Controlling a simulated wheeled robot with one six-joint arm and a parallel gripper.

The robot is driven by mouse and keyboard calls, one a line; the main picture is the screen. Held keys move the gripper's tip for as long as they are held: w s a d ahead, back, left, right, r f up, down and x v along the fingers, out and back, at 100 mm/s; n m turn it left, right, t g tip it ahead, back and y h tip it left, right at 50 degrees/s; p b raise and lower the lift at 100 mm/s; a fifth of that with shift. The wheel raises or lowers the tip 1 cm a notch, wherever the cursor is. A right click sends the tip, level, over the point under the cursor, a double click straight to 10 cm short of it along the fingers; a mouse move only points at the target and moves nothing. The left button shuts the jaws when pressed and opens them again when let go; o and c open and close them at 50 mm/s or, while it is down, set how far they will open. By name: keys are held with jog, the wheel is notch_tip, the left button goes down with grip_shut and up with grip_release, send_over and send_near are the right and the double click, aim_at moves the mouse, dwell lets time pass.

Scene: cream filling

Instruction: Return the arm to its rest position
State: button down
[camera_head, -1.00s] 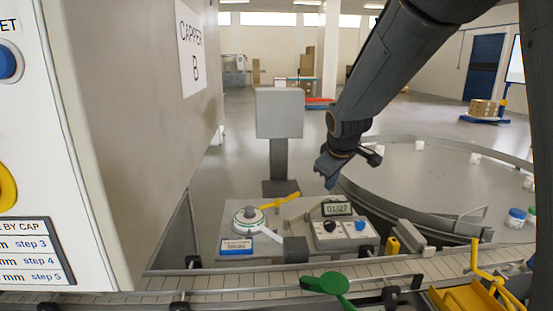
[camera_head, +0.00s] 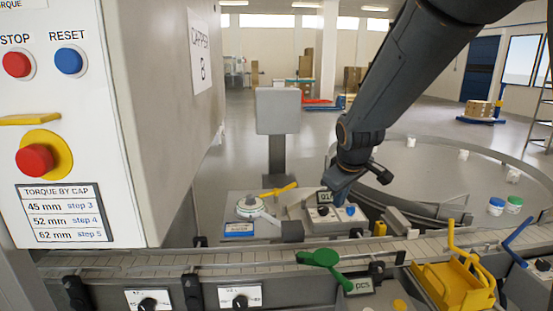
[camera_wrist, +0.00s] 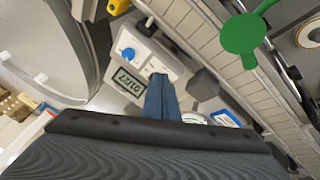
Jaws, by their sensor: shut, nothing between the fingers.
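My arm (camera_head: 410,75) reaches down from the top right in the head view. My gripper (camera_head: 337,188) hangs above the control panel behind the conveyor, pointing down, with nothing held. In the wrist view my gripper's blue fingers (camera_wrist: 161,88) lie together, shut and empty. In the head view my gripper partly hides this display.
A conveyor (camera_head: 215,259) crosses the front, with a green paddle (camera_head: 322,258) over it. The capper cabinet (camera_head: 85,120) stands close at left. A yellow bracket (camera_head: 455,285) is at front right. A round table (camera_head: 420,170) with small jars lies behind.

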jog(key=s+d+f+m+g, duration=0.1)
jog(key=s+f, duration=0.4)
jog(key=s, duration=0.7)
jog(key=s+d+f+m+g, duration=0.1)
jog(key=s+f+m+g, duration=0.2)
jog(key=s, duration=0.9)
jog(key=f+m, duration=0.1)
jog(key=m, duration=0.2)
jog(key=shift+f, duration=0.4)
